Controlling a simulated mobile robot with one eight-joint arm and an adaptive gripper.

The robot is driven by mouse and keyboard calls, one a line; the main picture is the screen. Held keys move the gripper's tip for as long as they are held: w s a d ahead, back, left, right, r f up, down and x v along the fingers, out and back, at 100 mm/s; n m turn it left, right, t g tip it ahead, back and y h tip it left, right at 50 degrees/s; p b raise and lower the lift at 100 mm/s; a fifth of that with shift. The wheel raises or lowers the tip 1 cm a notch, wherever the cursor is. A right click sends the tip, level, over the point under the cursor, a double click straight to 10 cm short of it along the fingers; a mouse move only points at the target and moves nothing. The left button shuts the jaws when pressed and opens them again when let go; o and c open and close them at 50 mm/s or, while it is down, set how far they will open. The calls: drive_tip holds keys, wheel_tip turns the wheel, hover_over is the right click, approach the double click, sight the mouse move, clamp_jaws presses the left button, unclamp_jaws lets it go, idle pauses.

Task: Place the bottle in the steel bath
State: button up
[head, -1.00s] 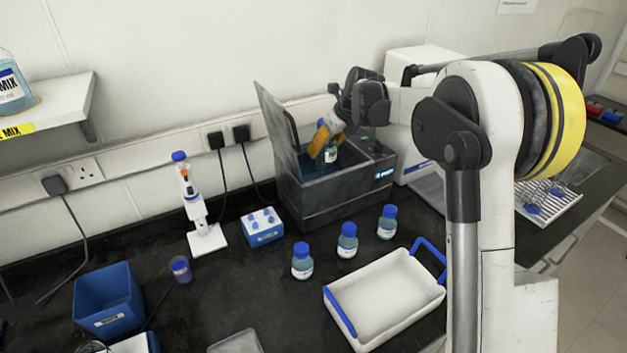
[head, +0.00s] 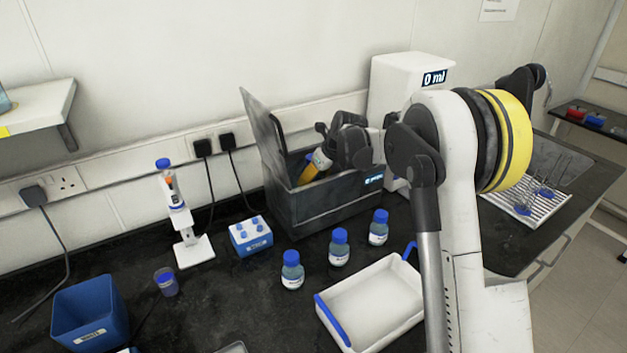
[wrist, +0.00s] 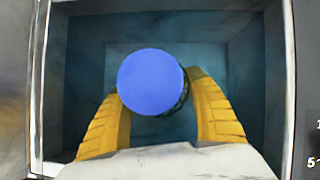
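The steel bath (head: 325,207) is a dark open box with its lid raised at the left, against the back wall. My gripper (head: 308,172) reaches down into it, and its yellow fingers are partly hidden by the front wall. In the wrist view, the bottle (wrist: 150,82) shows as a round blue cap between the two yellow fingers, which close on its sides. The bottle is inside the outline of the bath's walls (wrist: 250,80), apart from them. Its base is hidden, so I cannot tell whether it touches the bath floor.
Three blue-capped bottles (head: 340,248) stand in front of the bath, near a white tray (head: 372,300) with blue handles. A blue tube rack (head: 250,238), a pipette on a stand (head: 185,225) and a blue bin (head: 85,315) stand to the left. A white dispenser (head: 400,85) stands behind right.

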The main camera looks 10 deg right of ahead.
drive_tip(key=o, duration=0.4)
drive_tip(key=s+d+r+n+p, duration=0.1)
drive_tip(key=s+r+n+p, duration=0.2)
drive_tip(key=s+r+n, duration=0.8)
drive_tip(key=s+n+h, duration=0.1)
drive_tip(key=s+n, duration=0.5)
drive_tip(key=s, duration=0.4)
drive_tip(key=s+r+n+t+h, duration=0.1)
drive_tip(key=s+n, duration=0.5)
drive_tip(key=s, duration=0.4)
drive_tip(key=s+n+t+h, duration=0.1)
drive_tip(key=s+n, duration=0.6)
drive_tip(key=s, duration=0.4)
drive_tip(key=shift+a+r, duration=0.15)
drive_tip(key=shift+a, duration=0.2)
